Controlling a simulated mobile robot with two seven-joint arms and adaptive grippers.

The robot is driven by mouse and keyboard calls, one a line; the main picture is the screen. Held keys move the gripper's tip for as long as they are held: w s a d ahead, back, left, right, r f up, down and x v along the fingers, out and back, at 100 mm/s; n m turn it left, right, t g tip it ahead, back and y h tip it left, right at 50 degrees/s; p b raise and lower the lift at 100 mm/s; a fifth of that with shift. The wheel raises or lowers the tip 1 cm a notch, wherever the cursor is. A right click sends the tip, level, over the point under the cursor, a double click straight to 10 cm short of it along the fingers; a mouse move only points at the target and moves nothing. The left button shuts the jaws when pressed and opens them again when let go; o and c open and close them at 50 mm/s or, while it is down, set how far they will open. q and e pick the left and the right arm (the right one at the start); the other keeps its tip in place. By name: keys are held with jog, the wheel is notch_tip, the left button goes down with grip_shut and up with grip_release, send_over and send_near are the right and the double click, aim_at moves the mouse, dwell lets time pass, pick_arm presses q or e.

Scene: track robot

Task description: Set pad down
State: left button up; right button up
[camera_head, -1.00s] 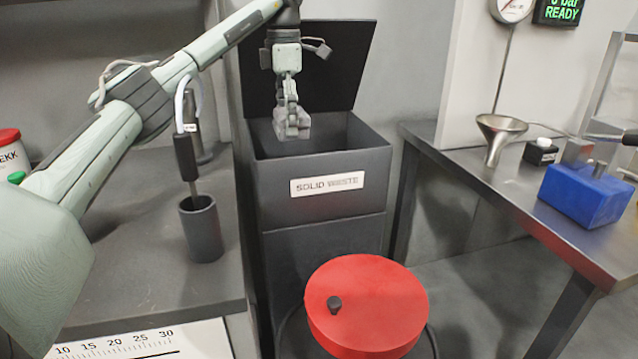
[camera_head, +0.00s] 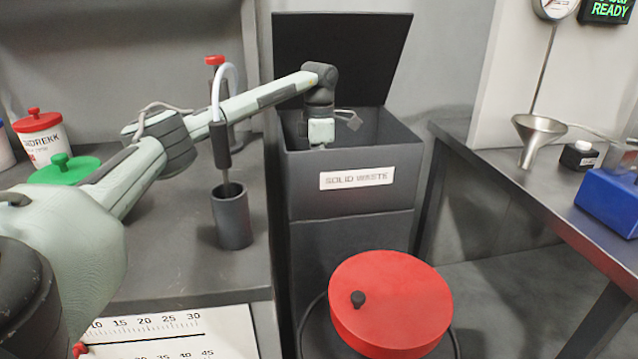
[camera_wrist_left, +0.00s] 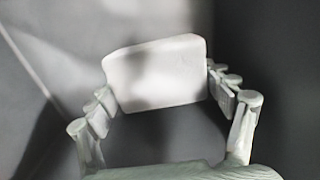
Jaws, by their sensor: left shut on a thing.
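The pad (camera_wrist_left: 157,62) is a pale, rounded rectangular piece in the left wrist view. My left gripper (camera_wrist_left: 160,88) is shut on it, with one finger at each side edge. In the head view my left arm reaches over the dark solid waste bin (camera_head: 300,190), and its wrist points down into the bin's opening. The gripper's fingers and the pad are hidden there behind the bin's front wall. The bin's lid (camera_head: 345,55) stands open at the back. Dark grey walls surround the pad in the wrist view. My right gripper is not in view.
A grey cylinder (camera_head: 231,222) holding a black-handled tool stands on the left bench. A red round lid (camera_head: 395,300) is in front of the bin. A metal table (camera_head: 540,200) with a funnel (camera_head: 538,130) and a blue block (camera_head: 610,198) is at right.

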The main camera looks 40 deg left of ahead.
pick_arm(q)
jog(key=shift+f, duration=0.95)
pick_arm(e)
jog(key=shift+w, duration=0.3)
pick_arm(q)
jog(key=o, duration=1.1)
jog(key=shift+f, duration=0.15)
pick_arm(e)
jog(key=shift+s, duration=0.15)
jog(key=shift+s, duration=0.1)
